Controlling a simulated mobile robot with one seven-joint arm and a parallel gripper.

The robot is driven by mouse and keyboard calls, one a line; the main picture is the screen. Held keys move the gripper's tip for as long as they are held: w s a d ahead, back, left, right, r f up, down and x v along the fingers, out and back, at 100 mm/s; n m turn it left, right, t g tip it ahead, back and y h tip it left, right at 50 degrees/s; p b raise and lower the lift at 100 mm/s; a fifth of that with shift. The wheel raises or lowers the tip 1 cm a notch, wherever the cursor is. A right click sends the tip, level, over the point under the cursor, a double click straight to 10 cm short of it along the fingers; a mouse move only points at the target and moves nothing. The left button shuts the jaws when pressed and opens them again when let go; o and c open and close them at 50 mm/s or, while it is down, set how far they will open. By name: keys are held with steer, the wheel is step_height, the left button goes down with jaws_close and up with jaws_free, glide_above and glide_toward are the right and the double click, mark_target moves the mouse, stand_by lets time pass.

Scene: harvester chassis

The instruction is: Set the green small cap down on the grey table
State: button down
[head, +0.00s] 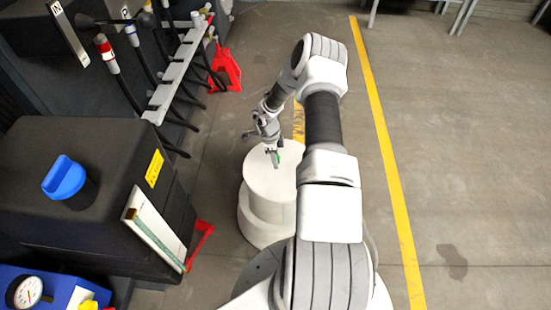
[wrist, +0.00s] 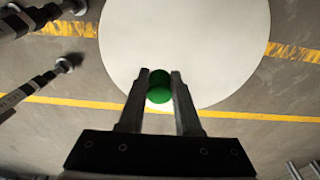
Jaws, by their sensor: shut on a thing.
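The green small cap (wrist: 159,95) is between the two fingers of my gripper (wrist: 160,75) in the wrist view, near their tips. The fingers are shut on it and hide its sides. In the head view, my gripper (head: 274,156) points down with a bit of the green cap (head: 281,158) showing beside it. It is over a white, round-topped stand (head: 262,179); I cannot tell the height gap. The grey table's top is not clearly in view. Only some grey metal legs (head: 461,18) show at the head view's top edge, and I cannot tell if they are the table's.
A dark machine block with a blue cap (head: 65,178) stands at the left. Behind it is a rack (head: 178,75) with hoses. Red pieces (head: 226,70) stand on the floor beside the machine. A yellow line (head: 386,150) crosses the floor, with open floor to its right.

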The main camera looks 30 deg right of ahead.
mark_target(277, 175)
steer(key=shift+f+b, duration=1.9)
steer(key=shift+f, duration=1.1)
steer(key=shift+f+b, duration=0.65)
steer(key=shift+f, duration=0.4)
steer(key=shift+s+f+b, duration=0.1)
steer(key=shift+f+b, duration=0.2)
steer(key=shift+b, duration=0.1)
steer(key=shift+d, duration=0.1)
steer(key=c, duration=0.6)
jaws_free()
steer(key=shift+f, duration=0.1)
steer(key=shift+o, duration=0.4)
step_height(277, 175, up, 19)
steer(key=w+a+p, duration=0.1)
steer(key=a+p, duration=0.1)
steer(key=p, duration=0.4)
steer(key=shift+w+a, duration=0.2)
steer(key=shift+w, duration=0.2)
